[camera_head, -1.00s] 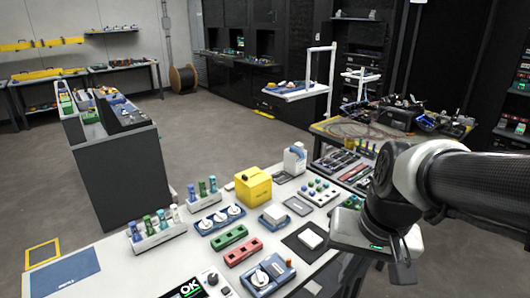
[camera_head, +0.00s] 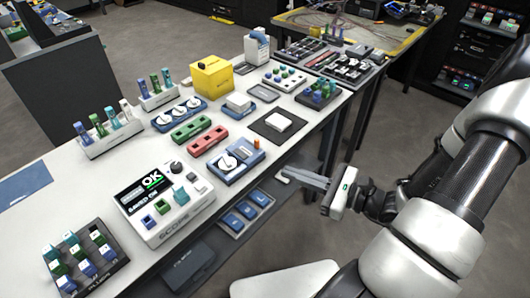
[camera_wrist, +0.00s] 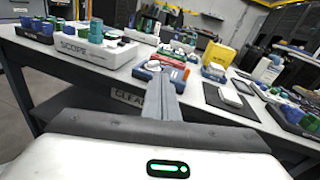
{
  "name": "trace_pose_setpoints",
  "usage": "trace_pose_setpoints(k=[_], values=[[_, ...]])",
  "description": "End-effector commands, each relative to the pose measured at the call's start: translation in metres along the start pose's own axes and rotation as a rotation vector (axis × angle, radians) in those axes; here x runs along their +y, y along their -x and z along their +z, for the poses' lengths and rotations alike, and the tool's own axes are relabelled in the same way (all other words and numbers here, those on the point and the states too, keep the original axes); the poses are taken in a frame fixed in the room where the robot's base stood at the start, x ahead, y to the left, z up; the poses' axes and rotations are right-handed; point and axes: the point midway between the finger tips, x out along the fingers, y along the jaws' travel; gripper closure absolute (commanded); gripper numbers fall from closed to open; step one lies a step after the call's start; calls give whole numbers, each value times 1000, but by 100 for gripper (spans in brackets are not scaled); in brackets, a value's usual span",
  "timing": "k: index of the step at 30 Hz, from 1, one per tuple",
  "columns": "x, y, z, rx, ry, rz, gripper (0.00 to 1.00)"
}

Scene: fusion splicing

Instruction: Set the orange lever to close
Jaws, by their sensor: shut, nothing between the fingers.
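The small orange lever (camera_head: 257,144) stands up at the right corner of a blue device (camera_head: 236,160) with a white round knob, near the table's front edge. In the wrist view the lever (camera_wrist: 186,74) shows just right of the fingertips, beyond them. My gripper (camera_head: 285,174) is shut and empty, in front of the table edge and to the right of the blue device, apart from the lever. In the wrist view its fingers (camera_wrist: 163,72) point toward the blue device and hide part of it.
The white table (camera_head: 95,183) carries a scope box (camera_head: 165,205) reading OK, red and green holders, a yellow box (camera_head: 212,76) and a dark pad (camera_head: 278,127). Blue bins (camera_head: 245,209) sit on a shelf below the edge.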

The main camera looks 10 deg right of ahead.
Motion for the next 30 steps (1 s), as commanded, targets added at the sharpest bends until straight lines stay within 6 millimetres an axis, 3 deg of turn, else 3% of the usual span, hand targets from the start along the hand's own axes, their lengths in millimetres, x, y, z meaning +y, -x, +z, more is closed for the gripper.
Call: trace_pose_setpoints(k=[1,6,20,25,30], values=[[-9,4,-14,-25,-43,-72,100],[-31,14,-31,-69,-115,-214,100],[-35,14,-33,-76,-127,-242,100],[-39,-3,-32,-78,-126,-238,100],[-46,-37,-31,-79,-127,-236,100]])
